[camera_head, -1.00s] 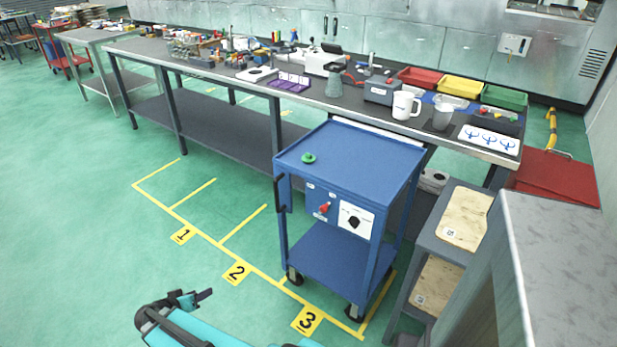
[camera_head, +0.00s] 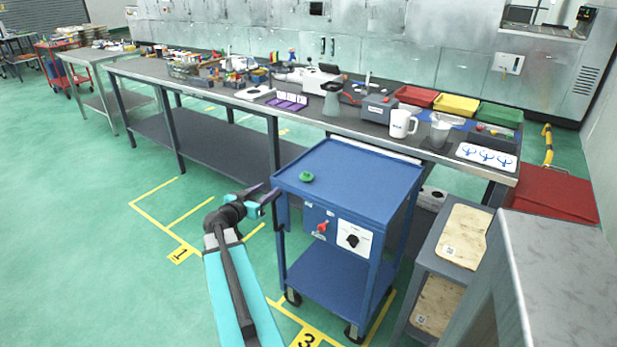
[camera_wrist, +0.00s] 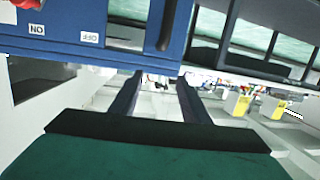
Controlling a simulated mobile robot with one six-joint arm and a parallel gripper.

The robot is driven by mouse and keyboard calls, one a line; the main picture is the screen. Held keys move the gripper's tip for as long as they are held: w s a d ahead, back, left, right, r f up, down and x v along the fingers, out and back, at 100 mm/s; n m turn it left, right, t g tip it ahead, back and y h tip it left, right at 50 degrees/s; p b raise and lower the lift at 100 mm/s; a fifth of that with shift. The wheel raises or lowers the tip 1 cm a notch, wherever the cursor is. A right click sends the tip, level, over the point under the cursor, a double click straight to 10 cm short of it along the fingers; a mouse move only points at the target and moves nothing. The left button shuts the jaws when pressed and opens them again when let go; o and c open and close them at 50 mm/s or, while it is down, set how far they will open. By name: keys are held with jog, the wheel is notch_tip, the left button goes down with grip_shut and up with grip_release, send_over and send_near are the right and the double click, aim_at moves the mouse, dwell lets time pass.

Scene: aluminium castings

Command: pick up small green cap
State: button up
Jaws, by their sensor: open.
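The small green cap (camera_head: 306,177) lies on the blue top of the trolley (camera_head: 355,185), near its left corner, in the head view. My gripper (camera_head: 268,193) is open just left of that corner, apart from the cap and at about the height of the trolley top. In the wrist view, the two dark fingers of my gripper (camera_wrist: 158,84) are spread with nothing between them. The trolley's blue panel (camera_wrist: 60,25) with ON and OFF labels fills the upper left there. I cannot make out the cap in the wrist view.
The trolley has a dark handle (camera_head: 281,208) on its left side, close to my gripper. A long workbench (camera_head: 225,95) with trays, a white mug (camera_head: 401,123) and tools stands behind. A grey cabinet (camera_head: 560,250) is at right.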

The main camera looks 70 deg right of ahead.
jog(key=m+g, duration=0.1)
jog(key=g, duration=0.1)
send_near(306, 173)
jog(key=shift+s+d+m, duration=0.2)
jog(key=shift+d+m, duration=0.05)
jog(key=shift+m, duration=0.05)
jog(key=shift+d, duration=0.1)
jog(key=shift+p+x, duration=0.9)
jog(key=shift+x, duration=3.15)
jog(key=shift+f, duration=0.1)
jog(key=shift+p+x, duration=0.7)
jog(key=shift+x, duration=2.05)
grip_shut()
